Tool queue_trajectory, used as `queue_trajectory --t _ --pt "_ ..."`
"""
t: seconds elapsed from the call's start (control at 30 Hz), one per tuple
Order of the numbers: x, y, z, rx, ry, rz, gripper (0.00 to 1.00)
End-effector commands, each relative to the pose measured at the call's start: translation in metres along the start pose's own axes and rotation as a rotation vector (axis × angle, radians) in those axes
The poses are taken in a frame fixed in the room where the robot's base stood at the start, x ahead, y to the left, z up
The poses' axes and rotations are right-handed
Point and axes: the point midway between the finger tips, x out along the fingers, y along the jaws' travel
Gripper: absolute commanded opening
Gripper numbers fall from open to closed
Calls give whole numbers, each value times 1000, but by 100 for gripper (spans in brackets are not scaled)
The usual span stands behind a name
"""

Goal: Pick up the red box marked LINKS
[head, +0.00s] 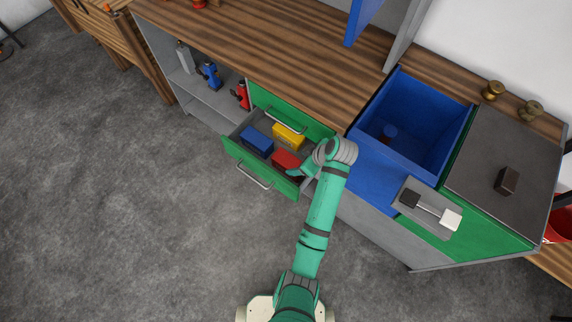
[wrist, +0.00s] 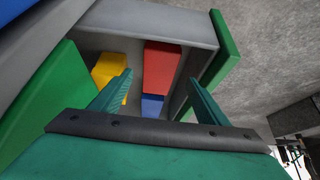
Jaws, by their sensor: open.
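A red box (head: 286,162) lies in the open drawer (head: 246,158), at its right end near the drawer front. In the wrist view the red box (wrist: 161,66) lies beyond and between my fingers. No LINKS marking is readable. My gripper (head: 301,173) is at the right end of the drawer, beside the red box in the head view. In the wrist view my gripper (wrist: 159,92) is open, its two green fingers apart with nothing between the tips. My arm hides part of the drawer's right end.
A blue box (head: 256,142) and a yellow box (head: 289,136) share the drawer. A second green drawer front (head: 272,103) is just above and behind. A deep blue bin (head: 436,110) is at the right. Open grey floor (head: 150,230) lies in front.

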Motion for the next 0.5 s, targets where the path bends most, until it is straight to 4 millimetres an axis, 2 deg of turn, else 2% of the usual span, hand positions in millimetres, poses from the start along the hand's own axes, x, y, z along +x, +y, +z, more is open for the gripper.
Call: queue_trajectory --t 0.2,0.5 --pt "33 -1 0 0 -1 -2 69" --pt "55 0 0 -1 -2 -1 69"
